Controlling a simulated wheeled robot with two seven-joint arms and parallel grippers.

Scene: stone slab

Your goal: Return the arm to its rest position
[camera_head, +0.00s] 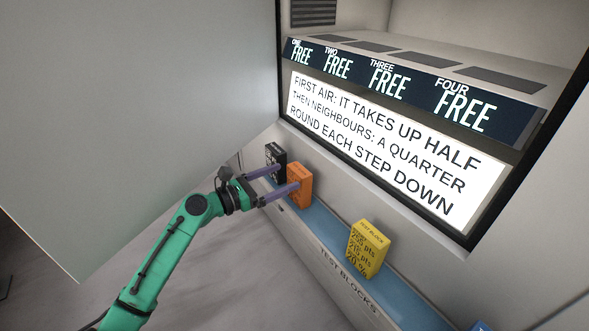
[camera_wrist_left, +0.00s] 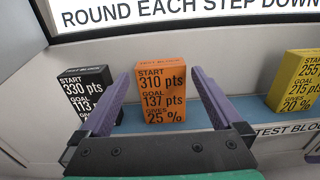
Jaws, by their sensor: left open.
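My left gripper (camera_head: 277,184) comes in on a green arm from the lower left of the head view. Its two purple fingers are apart, with nothing held between them. In the left wrist view the gripper (camera_wrist_left: 160,95) has its fingers on either side of the orange test block (camera_wrist_left: 162,92), which stands upright on the blue shelf; I cannot tell whether they touch it. The orange block (camera_head: 300,186) also shows in the head view at the fingertips.
A black block (camera_head: 275,158) stands left of the orange one, and a yellow block (camera_head: 368,250) stands further right on the blue shelf (camera_head: 325,228). A blue block (camera_head: 481,326) shows at the bottom edge. Above is a lit sign panel (camera_head: 390,140). A large pale panel (camera_head: 130,110) fills the left.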

